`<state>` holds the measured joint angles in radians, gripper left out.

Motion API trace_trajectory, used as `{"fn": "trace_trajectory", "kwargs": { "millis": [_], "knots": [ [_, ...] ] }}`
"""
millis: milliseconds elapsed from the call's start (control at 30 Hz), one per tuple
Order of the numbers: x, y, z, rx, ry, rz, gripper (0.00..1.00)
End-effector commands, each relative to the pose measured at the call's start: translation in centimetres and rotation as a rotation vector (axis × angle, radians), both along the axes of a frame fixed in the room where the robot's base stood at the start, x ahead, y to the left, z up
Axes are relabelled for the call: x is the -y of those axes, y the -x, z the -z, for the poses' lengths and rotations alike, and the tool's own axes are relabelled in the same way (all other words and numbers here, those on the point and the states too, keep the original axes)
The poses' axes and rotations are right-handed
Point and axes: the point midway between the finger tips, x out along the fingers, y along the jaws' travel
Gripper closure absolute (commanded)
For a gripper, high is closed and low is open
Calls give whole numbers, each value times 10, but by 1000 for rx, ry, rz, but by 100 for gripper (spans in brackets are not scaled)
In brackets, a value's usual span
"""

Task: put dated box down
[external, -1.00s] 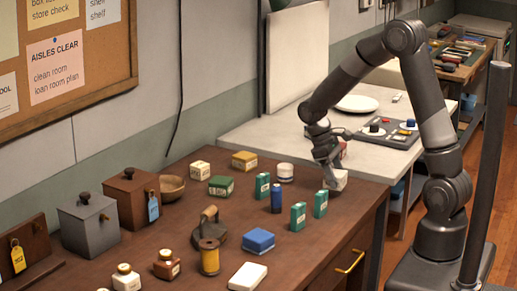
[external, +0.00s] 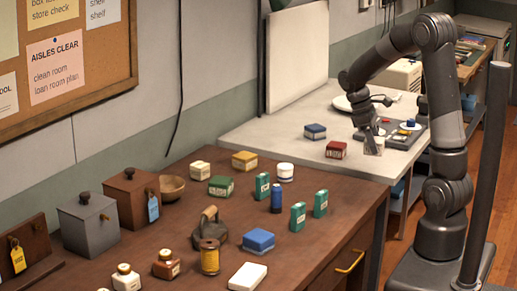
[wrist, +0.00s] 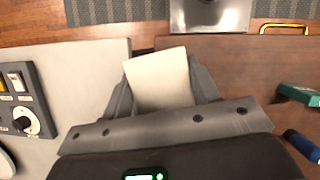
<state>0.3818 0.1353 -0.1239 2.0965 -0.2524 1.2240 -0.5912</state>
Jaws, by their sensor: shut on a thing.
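My gripper (external: 371,143) is shut on a pale cream box (external: 376,147), held by the right part of the white table, close to its edge. The same box (wrist: 160,80) fills the space between the fingers in the wrist view. Its top looks plain there, and no date can be read. I cannot tell whether its underside touches the tabletop. A dark red box (external: 337,150) with a pale label stands just left of my gripper, and a blue box (external: 315,131) stands farther left.
A grey panel (external: 411,137) with knobs lies right beside my gripper, and a white plate (external: 342,103) lies behind it. The brown bench (external: 335,240) in front holds green boxes (external: 298,216), a blue cylinder (external: 276,198) and several other goods. The white table's front left is clear.

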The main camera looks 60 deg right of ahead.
Motion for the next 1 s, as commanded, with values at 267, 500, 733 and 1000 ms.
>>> {"fn": "trace_trajectory", "kwargs": {
  "millis": [267,500,733,1000],
  "knots": [
    [122,3,1,-1,3,-267,70],
    [206,25,-2,0,3,-471,70],
    [240,38,-3,0,1,-564,70],
    [234,-1,22,-3,-4,-584,70]
  ]
}}
